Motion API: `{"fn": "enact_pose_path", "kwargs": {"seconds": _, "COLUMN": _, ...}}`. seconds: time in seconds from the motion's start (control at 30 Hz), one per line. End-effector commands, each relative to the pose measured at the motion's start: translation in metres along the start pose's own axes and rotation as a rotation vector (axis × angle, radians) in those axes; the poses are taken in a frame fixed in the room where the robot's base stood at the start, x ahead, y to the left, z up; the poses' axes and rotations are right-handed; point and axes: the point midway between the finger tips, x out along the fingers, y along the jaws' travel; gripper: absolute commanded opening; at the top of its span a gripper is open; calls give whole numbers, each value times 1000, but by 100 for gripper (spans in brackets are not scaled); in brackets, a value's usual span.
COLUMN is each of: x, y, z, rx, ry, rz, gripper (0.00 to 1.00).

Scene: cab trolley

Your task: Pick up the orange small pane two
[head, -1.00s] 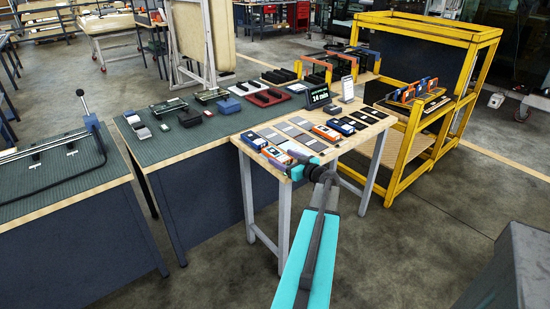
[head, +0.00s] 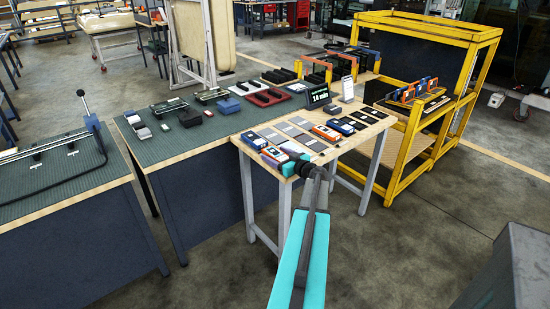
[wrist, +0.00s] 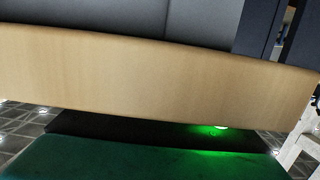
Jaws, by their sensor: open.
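My gripper (head: 302,166) is at the near edge of the small wooden-topped table (head: 308,158) in the head view, open, with nothing seen in it. Its fingers are too small to make out. Orange-edged pieces lie on that table: one (head: 274,154) near its front left corner, just left of my gripper, and another (head: 325,132) farther back. I cannot tell which, if either, is orange small pane two. Upright orange-framed pieces (head: 402,95) also stand on the yellow trolley (head: 392,168). The wrist view shows a pale wooden edge (wrist: 150,78) across the picture and no pane.
Several grey and dark flat pieces (head: 286,128) lie in rows on the small table. A timer display (head: 318,96) and a white sign (head: 347,88) stand behind them. A green-topped bench (head: 190,140) adjoins on the left. The floor at front right is clear, apart from a grey box (head: 515,275).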

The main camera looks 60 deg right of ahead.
Motion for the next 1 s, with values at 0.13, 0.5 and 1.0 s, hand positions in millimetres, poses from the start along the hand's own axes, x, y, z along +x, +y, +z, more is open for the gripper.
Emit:
{"fn": "enact_pose_path", "kwargs": {"seconds": 0.13, "x": 0, "y": 0, "z": 0, "rx": 0, "ry": 0, "rz": 0, "gripper": 70}}
{"fn": "enact_pose_path", "kwargs": {"seconds": 0.5, "x": 0, "y": 0, "z": 0, "rx": 0, "ry": 0, "rz": 1, "gripper": 70}}
{"fn": "enact_pose_path", "kwargs": {"seconds": 1.0, "x": 0, "y": 0, "z": -1, "rx": 0, "ry": 1, "rz": 0, "gripper": 20}}
